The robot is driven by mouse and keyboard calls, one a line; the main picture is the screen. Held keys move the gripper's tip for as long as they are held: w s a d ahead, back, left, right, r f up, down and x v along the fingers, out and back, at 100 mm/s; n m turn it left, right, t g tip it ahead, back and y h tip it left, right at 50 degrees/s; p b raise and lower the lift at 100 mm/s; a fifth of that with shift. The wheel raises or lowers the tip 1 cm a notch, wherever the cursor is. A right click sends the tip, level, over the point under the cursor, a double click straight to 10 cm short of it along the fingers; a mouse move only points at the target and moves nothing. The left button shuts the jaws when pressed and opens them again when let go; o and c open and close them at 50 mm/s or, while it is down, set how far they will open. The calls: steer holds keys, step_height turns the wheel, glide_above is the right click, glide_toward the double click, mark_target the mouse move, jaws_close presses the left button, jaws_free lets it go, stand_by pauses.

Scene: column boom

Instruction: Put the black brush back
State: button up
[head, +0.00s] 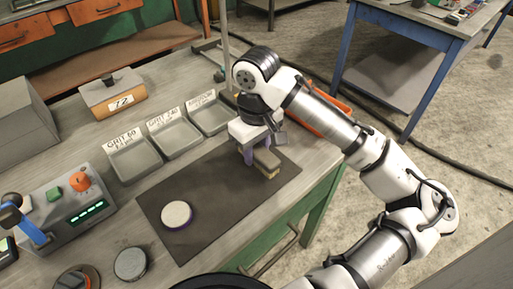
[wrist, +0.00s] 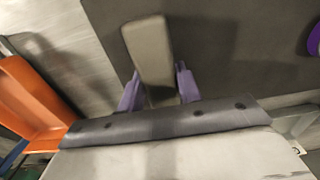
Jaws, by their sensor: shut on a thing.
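My gripper (head: 256,158) has purple fingers and is shut on a small block-like brush (head: 267,163). The brush has a dark grey-brown top and a paler yellowish lower edge in the head view. In the wrist view the brush (wrist: 151,52) sticks out between the two purple fingers (wrist: 158,90), its long side pointing away from the palm. It is over the right part of the dark mat (head: 215,195); I cannot tell whether it touches the mat. My wrist hides part of it from the head camera.
Three grey labelled trays (head: 136,178) stand in a row behind the mat. A white disc with a purple rim (head: 176,215) lies on the mat. An orange bin (wrist: 32,98) is at the bench's right edge. A control box (head: 72,207) stands at left.

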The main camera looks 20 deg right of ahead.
mark_target(256, 148)
steer(key=shift+f, duration=0.2)
steer(key=o, duration=0.9)
steer(key=shift+r, duration=0.1)
step_height(256, 148, up, 12)
steer(key=shift+r, duration=0.15)
steer(key=shift+w, duration=0.1)
